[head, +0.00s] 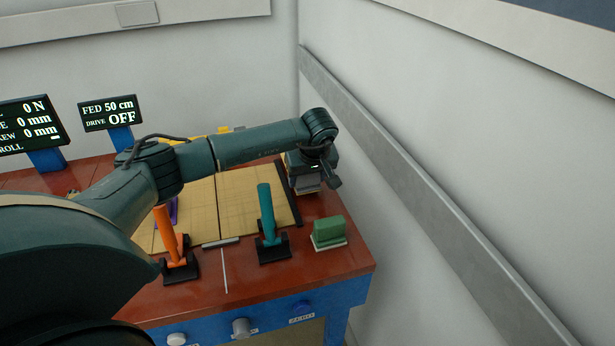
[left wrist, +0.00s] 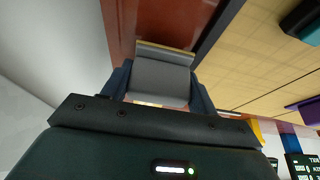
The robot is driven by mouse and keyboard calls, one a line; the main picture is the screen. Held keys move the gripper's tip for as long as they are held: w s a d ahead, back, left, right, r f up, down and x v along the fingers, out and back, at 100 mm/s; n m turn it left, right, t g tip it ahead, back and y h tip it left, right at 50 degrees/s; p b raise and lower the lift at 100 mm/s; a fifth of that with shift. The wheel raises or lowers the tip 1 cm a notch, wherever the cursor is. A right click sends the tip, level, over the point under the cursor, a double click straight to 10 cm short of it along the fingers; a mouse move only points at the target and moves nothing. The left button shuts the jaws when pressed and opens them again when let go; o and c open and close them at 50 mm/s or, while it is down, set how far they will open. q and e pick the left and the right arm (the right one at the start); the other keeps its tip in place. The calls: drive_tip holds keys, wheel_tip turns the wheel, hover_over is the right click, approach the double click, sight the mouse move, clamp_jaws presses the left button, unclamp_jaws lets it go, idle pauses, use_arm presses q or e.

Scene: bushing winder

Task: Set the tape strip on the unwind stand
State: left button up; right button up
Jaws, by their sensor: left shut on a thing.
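My left gripper (head: 306,184) is at the far right of the red-brown bench, beside the dark bar at the mat's right edge. It is shut on a grey block with a tan edge, which shows between the fingers in the left wrist view (left wrist: 161,78). In the head view the block is mostly hidden by the gripper. I cannot tell whether it touches the bench. I cannot pick out with certainty which thing is the tape strip or the unwind stand. An orange post (head: 164,232) and a teal post (head: 266,215) stand on black bases near the front. My right gripper is out of view.
A green block on a pale base (head: 329,232) sits at the bench's (head: 315,268) front right. A tan gridded mat (head: 240,200) covers the middle. Two display screens stand at the back left; the small screen (head: 111,112) reads DRIVE OFF. A wall rail (head: 400,170) runs along the right.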

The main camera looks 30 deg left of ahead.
use_arm(q)
drive_tip(key=shift+f, duration=0.3)
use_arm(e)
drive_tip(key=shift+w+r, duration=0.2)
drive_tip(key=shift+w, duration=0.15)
use_arm(q)
drive_tip(key=shift+f, duration=0.1)
drive_tip(key=shift+f+b, duration=0.3)
drive_tip(key=shift+b, duration=0.05)
drive_tip(key=shift+f, duration=0.2)
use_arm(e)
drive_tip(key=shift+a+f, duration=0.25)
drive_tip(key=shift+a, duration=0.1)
